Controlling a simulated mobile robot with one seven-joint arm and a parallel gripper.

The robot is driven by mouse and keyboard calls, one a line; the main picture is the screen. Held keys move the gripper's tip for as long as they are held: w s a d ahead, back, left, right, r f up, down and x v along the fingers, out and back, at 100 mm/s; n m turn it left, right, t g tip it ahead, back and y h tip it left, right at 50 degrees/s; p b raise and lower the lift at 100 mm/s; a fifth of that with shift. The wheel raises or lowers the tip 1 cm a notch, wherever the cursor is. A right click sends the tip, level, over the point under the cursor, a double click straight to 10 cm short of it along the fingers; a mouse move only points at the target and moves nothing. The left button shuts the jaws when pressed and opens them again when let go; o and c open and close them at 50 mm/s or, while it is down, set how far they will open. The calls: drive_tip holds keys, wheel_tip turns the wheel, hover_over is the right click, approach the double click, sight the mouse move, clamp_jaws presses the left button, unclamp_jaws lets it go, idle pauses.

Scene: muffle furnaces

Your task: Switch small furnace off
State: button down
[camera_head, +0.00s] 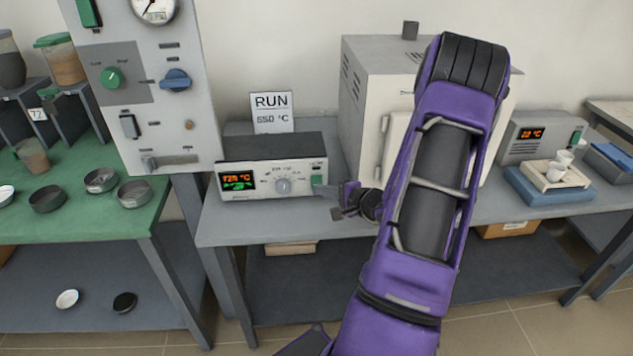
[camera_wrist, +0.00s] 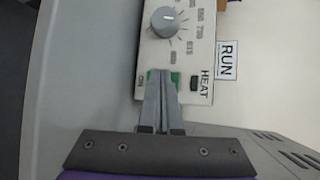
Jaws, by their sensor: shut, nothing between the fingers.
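A small control unit (camera_head: 268,180) with a dark top sits on the grey bench, in the head view. Its display (camera_head: 237,181) glows orange, about 720 °C, with green below. It has a grey knob (camera_head: 283,186) and a green switch (camera_head: 318,182) at its right end. In the wrist view the knob (camera_wrist: 166,22) is at the top and the green switch (camera_wrist: 176,79) is partly hidden behind my fingers. My gripper (camera_wrist: 162,74) is shut and empty, its tips over the switch; contact cannot be told. My gripper also shows beside the panel in the head view (camera_head: 338,212).
A larger pale furnace (camera_head: 365,75) stands behind my purple arm. A RUN 550 °C card (camera_head: 272,112) stands behind the unit. A second lit controller (camera_head: 524,150) and a blue tray (camera_head: 540,195) with white crucibles are at right. A grey panel (camera_head: 150,75) stands at left.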

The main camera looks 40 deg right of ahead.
drive_tip(key=shift+s+a+f+b, duration=0.2)
drive_tip(key=shift+s+b, duration=0.1)
drive_tip(key=shift+s, duration=0.1)
drive_tip(key=shift+s+a+f+b, duration=0.1)
drive_tip(key=shift+s+a+b, duration=0.4)
drive_tip(key=shift+s, duration=0.35)
drive_tip(key=shift+s+a+b, duration=0.25)
drive_tip(key=shift+s+a, duration=0.35)
drive_tip(key=shift+s, duration=0.25)
